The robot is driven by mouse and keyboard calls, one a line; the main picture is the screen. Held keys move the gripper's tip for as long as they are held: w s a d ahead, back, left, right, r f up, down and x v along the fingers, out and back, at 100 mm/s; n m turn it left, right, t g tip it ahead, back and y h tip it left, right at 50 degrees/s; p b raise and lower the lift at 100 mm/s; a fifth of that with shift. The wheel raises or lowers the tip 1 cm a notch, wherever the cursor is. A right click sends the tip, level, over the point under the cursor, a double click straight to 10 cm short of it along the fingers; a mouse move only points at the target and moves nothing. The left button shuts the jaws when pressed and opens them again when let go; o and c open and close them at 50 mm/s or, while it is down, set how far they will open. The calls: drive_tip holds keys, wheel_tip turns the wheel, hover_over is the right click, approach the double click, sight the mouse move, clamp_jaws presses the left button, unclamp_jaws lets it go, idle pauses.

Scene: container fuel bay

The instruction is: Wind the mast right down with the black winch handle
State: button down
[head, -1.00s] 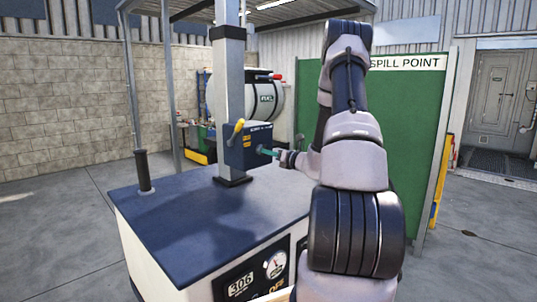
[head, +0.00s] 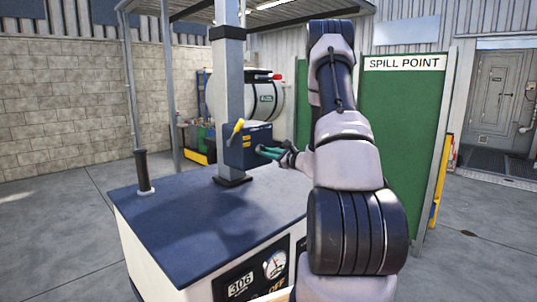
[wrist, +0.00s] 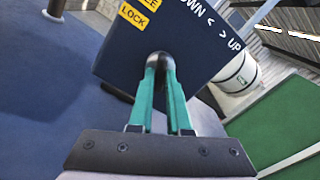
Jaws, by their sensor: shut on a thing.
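The grey mast (head: 230,85) stands upright on the dark blue top of a white unit. A blue winch box (head: 240,152) is fixed to its lower part; it also shows in the wrist view (wrist: 115,55), with a yellow LOCK label and DOWN and UP arrows. My gripper (head: 263,151) is at the box's right part. In the wrist view my gripper's teal fingers (wrist: 160,68) are closed on the dark rounded knob of the black winch handle (wrist: 160,57). The rest of the handle is hidden.
A black upright post (head: 143,172) stands at the left of the unit's top (head: 190,215). A gauge (head: 275,264) and a 306 plate are on its front. A green SPILL POINT panel (head: 405,130) stands right of my arm. A white tank (head: 265,98) is behind the mast.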

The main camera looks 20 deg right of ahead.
drive_tip(key=n, duration=1.1)
drive_tip(key=shift+n, duration=0.3)
idle(0.4)
drive_tip(key=c, duration=0.9)
unclamp_jaws()
drive_tip(key=shift+r, duration=0.1)
drive_tip(key=v, duration=1)
drive_tip(key=shift+s+d, duration=0.15)
drive_tip(key=shift+s, duration=0.2)
